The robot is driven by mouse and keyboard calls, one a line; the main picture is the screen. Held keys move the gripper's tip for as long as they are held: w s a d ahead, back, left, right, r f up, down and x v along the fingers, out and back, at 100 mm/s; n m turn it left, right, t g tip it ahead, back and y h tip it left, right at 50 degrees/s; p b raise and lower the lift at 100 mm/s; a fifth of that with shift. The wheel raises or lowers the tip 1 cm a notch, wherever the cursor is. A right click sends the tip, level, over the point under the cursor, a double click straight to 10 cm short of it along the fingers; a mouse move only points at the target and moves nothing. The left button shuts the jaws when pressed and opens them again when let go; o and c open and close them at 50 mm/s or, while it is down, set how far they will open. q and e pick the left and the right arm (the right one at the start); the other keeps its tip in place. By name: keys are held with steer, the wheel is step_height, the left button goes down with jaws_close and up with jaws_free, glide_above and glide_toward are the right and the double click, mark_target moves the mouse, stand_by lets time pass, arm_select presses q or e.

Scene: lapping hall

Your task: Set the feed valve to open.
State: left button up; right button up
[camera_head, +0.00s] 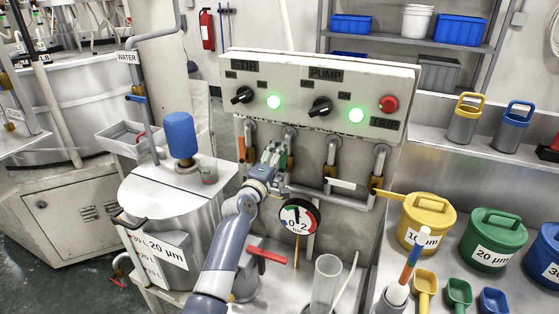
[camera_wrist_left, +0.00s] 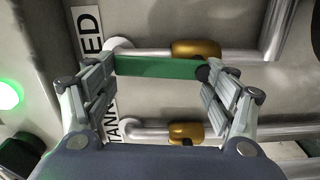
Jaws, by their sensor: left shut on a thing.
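The feed valve has a green lever (camera_wrist_left: 155,67) and a brass body (camera_wrist_left: 195,48) on a grey pipe. The lever lies roughly along the pipe in the left wrist view, with a dark pivot at its right end. A label ending in "ED" (camera_wrist_left: 91,45) is beside it. My left gripper (camera_wrist_left: 160,90) has its fingers on both ends of the green lever and is shut on it. In the head view my left gripper (camera_head: 273,154) is at the pipes below the control panel and partly hides the valve. My right gripper is not in view.
A second brass valve (camera_wrist_left: 186,132) is close beside, near a "TANK" label. The control panel (camera_head: 310,72) has two black knobs, two lit green lamps and a red button. A pressure gauge (camera_head: 299,216) and red lever (camera_head: 266,256) are below. A clear cylinder (camera_head: 325,284) stands in front.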

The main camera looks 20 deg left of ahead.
arm_select(q)
steer(key=shift+a+r, duration=0.1)
stand_by(0.3)
steer(key=o, duration=1.5)
steer(key=s, duration=1.2)
steer(key=shift+a, duration=0.2)
